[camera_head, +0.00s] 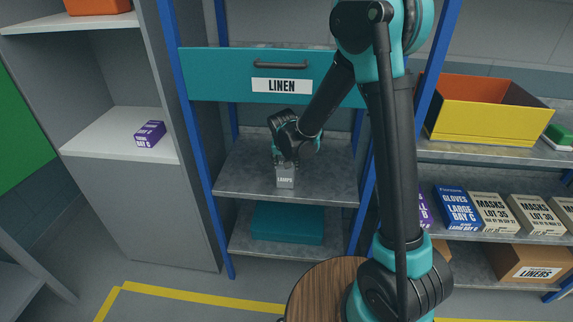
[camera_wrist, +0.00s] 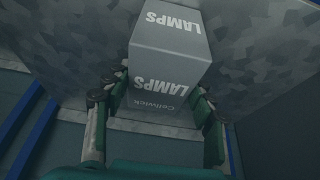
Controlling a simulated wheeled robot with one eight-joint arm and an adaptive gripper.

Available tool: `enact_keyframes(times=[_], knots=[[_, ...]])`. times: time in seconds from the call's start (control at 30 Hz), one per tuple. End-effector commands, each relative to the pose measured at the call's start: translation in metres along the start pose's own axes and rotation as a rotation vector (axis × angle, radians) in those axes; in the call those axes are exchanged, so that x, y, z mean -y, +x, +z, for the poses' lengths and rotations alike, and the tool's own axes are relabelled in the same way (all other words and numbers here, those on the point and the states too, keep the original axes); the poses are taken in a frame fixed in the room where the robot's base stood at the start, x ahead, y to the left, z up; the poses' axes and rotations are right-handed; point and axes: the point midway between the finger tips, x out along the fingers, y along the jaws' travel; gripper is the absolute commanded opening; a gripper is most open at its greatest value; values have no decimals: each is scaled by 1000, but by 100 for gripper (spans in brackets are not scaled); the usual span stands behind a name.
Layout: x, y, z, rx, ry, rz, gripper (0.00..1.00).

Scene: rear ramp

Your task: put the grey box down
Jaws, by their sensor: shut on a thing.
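The grey box (camera_head: 285,177), labelled LAMPS, is at the middle metal shelf (camera_head: 332,184) of the blue-posted rack, under the LINEN drawer (camera_head: 284,71). My gripper (camera_head: 285,161) reaches in from above and behind the label face and is shut on the box. In the wrist view the grey box (camera_wrist: 169,55) sits between the two fingers of my gripper (camera_wrist: 155,105), upside down in the picture. The mottled shelf (camera_wrist: 262,50) shows around it. I cannot tell whether the box's bottom touches the shelf.
The shelf has bare room on both sides of the box. A teal bin (camera_head: 288,222) lies on the shelf below. The LINEN drawer front overhangs above. A purple box (camera_head: 150,134) stands on the left white shelf. A round wooden top (camera_head: 325,292) is in front.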

Motion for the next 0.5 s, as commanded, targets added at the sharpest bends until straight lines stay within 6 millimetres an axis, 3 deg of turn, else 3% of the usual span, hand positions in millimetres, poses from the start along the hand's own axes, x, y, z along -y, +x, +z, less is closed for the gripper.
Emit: enact_keyframes(times=[0.27,0.3,0.43,0.5], knots=[[0,2,1,0,1,0,15],[0,2,1,0,1,0,58],[0,2,1,0,1,0,74],[0,2,1,0,1,0,76]])
